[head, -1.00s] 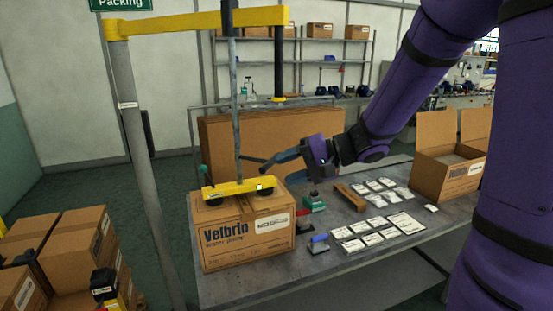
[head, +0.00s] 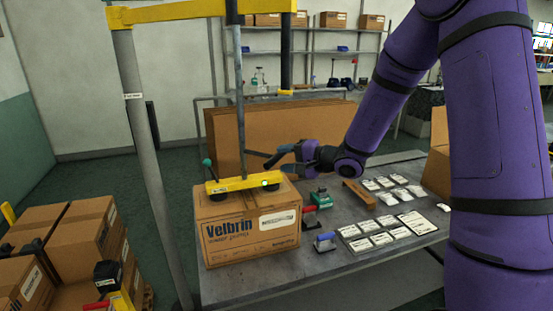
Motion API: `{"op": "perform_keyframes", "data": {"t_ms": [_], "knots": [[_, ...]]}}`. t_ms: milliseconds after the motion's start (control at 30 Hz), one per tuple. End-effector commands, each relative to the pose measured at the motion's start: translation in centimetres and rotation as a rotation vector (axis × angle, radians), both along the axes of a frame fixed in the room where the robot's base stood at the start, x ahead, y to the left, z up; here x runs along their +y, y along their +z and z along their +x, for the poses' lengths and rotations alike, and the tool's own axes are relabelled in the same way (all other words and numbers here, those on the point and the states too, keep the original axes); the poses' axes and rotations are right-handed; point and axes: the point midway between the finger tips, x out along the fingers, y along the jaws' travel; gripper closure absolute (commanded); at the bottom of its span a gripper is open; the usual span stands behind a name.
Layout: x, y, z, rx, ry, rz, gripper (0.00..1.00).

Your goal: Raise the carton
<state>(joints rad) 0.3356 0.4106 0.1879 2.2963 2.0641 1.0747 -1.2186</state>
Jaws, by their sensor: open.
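The brown Velbrin carton (head: 250,228) stands upright on the grey table. The yellow suction lifter bar (head: 232,185) sits on the carton's top, with dark cups under it and a small green lamp lit on its front. It hangs from a grey vertical rod. A lever with a teal knob (head: 207,162) stands at the bar's left end. My gripper (head: 270,165) is open just above the bar's right part, reaching in from the right. It holds nothing that I can see. Whether its fingers touch the bar cannot be told.
The yellow overhead beam (head: 180,13) runs from a grey post (head: 150,160) at left. Stacked cartons (head: 75,245) stand at lower left. Packets (head: 380,225), a green-based tool (head: 322,199) and a wooden block (head: 358,194) lie right of the carton. Large flat cardboard (head: 310,130) stands behind.

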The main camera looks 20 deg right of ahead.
Motion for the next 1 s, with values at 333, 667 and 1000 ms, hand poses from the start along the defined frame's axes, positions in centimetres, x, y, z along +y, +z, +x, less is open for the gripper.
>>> {"op": "perform_keyframes", "data": {"t_ms": [333, 667, 1000], "knots": [[2.2, -0.6, 2.2, 0.000, 0.001, -0.001, 0.51], [2.3, -0.6, 2.3, 0.000, 0.000, -0.001, 0.60], [2.3, -0.5, 2.3, 0.000, 0.000, -0.001, 1.00]]}}
